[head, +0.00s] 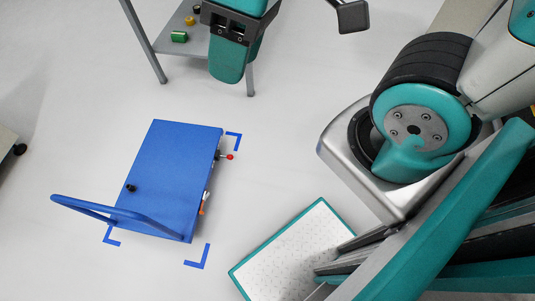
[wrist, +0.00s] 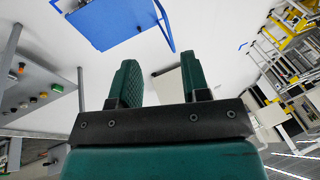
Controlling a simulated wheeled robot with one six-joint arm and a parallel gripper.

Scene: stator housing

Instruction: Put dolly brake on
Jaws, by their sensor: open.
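The blue dolly (head: 165,175) stands on the floor at left in the head view, its loop handle (head: 85,207) at the lower left. A short lever with a red knob (head: 229,157) sticks out from its right edge. An orange and white part (head: 203,202) shows lower on that edge. I cannot tell from the pictures how the brake is set. My gripper (head: 230,68) is at the top of the head view, above the dolly in the picture and apart from it. In the wrist view its teal fingers (wrist: 162,80) are apart and empty. The dolly (wrist: 105,20) is partly cut off there; the red knob cannot be made out.
Blue corner marks (head: 198,258) lie on the floor around the dolly. A grey table (head: 180,22) with small coloured parts stands behind my gripper. Yellow racks (wrist: 290,35) stand at right in the wrist view. The floor between the dolly and my gripper looks clear.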

